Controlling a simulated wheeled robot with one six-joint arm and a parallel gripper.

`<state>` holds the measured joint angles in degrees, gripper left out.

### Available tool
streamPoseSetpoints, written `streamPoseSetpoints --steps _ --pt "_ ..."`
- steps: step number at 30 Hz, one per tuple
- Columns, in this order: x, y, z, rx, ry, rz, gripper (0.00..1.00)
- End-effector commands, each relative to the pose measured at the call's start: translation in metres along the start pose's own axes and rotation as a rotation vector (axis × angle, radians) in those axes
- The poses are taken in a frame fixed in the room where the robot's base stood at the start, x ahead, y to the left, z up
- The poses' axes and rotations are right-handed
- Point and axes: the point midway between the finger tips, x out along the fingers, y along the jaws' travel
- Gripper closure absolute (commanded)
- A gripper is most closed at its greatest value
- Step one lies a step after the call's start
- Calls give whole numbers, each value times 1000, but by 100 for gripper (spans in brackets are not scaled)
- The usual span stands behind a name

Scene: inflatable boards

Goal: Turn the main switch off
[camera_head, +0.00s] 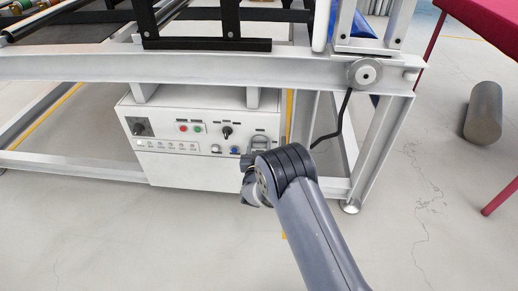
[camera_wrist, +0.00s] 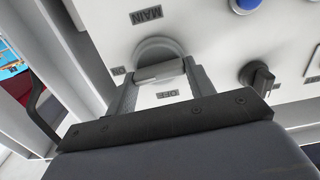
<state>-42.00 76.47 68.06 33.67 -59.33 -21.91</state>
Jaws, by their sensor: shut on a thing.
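The main switch (camera_wrist: 158,52) is a light grey round part with a bar-like handle (camera_wrist: 160,72) on the white panel, beside a "MAIN" label. An "OFF" label (camera_wrist: 167,94) shows between my fingers, and a small, partly hidden label is at the left of the switch. My gripper (camera_wrist: 161,77) is shut on the handle, one finger at each end. In the head view the switch (camera_head: 260,142) is at the right end of the control box (camera_head: 160,165). My wrist (camera_head: 280,170) hides most of my gripper there.
A black rotary knob (camera_wrist: 262,78) and a blue button (camera_wrist: 245,4) are close to the right of the switch in the wrist view. The floor in front is clear.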

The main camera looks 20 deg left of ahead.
Motion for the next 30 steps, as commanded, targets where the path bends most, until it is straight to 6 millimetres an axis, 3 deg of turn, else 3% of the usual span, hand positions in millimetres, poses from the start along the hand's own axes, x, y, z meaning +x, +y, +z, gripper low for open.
streamPoseSetpoints --steps 30 --pt "0 -4 2 -889 0 0 72"
